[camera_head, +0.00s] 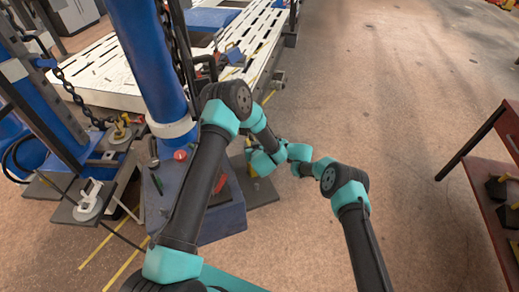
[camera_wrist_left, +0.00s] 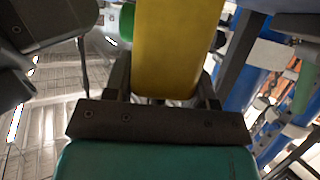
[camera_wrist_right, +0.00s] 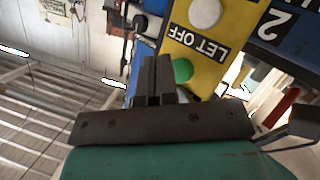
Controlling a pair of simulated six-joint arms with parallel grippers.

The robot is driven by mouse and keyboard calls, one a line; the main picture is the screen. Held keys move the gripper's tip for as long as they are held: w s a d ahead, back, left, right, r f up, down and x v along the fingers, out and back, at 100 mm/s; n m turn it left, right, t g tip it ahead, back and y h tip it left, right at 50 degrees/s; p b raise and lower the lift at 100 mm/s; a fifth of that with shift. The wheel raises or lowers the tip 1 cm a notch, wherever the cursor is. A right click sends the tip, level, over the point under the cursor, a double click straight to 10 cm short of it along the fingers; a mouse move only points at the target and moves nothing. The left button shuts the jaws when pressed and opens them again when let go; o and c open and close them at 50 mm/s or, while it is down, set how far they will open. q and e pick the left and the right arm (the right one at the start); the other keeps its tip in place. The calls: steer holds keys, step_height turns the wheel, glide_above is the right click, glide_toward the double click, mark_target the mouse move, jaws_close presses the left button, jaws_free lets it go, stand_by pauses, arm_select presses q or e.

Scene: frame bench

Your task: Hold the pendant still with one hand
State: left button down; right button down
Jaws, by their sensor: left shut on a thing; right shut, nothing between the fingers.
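The pendant is a yellow box (camera_wrist_right: 215,35) lettered "LET OFF", with a white button (camera_wrist_right: 205,12) and a green button (camera_wrist_right: 182,71) on its face in the right wrist view. Its yellow body (camera_wrist_left: 178,45) fills the upper middle of the left wrist view. My left gripper (camera_wrist_left: 165,92) is shut around its end, one finger on each side. My right gripper (camera_wrist_right: 155,62) is shut and empty, its tips close to the green button; I cannot tell whether they touch. In the head view, the arms largely hide the pendant.
A blue column (camera_head: 152,60) with a blue base (camera_head: 205,212) stands beside my arms, with chains and hand tools around it. A white slotted table (camera_head: 100,75) lies behind. A dark red bench (camera_head: 490,190) is at the right. Floor between is open.

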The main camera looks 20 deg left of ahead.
steer(key=shift+s+a, duration=0.1)
steer(key=shift+a, duration=0.05)
stand_by(0.6)
steer(key=shift+s+a, duration=0.15)
steer(key=shift+a, duration=0.05)
steer(key=shift+s+a, duration=0.35)
steer(key=shift+a, duration=0.05)
stand_by(1.8)
steer(key=shift+w, duration=0.1)
steer(key=shift+w+d, duration=0.5)
steer(key=shift+d, duration=0.25)
steer(key=shift+w+d, duration=0.1)
steer(key=shift+w+d, duration=0.7)
steer(key=shift+d, duration=0.25)
steer(key=shift+w+d, duration=0.7)
steer(key=shift+d, duration=0.25)
